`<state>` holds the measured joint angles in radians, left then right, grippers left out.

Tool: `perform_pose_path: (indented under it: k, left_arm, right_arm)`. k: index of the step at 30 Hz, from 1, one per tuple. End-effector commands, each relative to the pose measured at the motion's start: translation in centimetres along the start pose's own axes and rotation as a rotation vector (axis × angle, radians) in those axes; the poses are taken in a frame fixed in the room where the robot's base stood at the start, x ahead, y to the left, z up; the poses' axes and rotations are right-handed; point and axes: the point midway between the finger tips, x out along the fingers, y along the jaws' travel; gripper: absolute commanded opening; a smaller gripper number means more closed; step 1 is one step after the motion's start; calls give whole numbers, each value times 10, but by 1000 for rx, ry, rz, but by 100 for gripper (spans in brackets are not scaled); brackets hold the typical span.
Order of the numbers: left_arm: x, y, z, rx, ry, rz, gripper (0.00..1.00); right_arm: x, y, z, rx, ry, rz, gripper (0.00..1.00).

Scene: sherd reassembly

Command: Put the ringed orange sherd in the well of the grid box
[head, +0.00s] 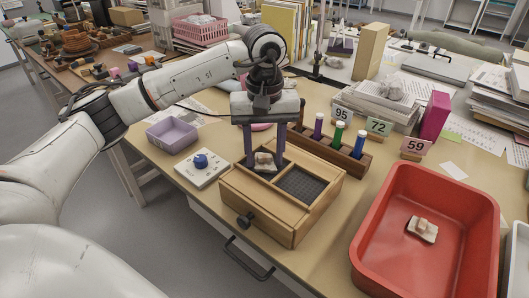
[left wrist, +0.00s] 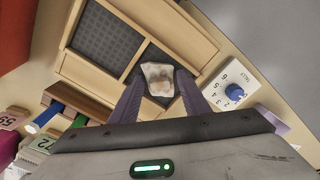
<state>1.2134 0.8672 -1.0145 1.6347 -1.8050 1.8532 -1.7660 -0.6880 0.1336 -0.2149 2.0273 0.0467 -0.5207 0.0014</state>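A small cream sherd with an orange-brown patch (head: 264,161) is between the fingertips of my left gripper (head: 265,158), at the well in the back left of the wooden grid box (head: 262,205). It also shows in the left wrist view (left wrist: 158,78), with a purple finger against each side. I cannot make out a ring on it, nor whether it rests on the well's floor. The box's other compartment has a dark grid floor (head: 302,185). Another pale sherd with a pinkish lump (head: 422,229) lies in the red tray (head: 374,222). My right gripper is out of view.
A white dial device with a blue knob (head: 201,164) and a lilac bin (head: 171,133) stand left of the box. Behind it is a wooden rack with colored tubes (head: 339,136).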

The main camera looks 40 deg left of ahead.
Motion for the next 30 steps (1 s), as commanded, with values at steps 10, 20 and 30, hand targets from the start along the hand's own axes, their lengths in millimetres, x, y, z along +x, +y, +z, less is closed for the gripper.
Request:
perform_pose_path:
  k: [10,20,30]
  left_arm:
    - [-36,1,-1,0,4,4,42]
    - [-105,1,-1,-1,3,2,42]
    - [-124,0,0,0,0,0,42]
  right_arm:
    - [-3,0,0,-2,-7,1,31]
    - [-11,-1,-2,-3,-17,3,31]
    - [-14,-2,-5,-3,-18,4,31]
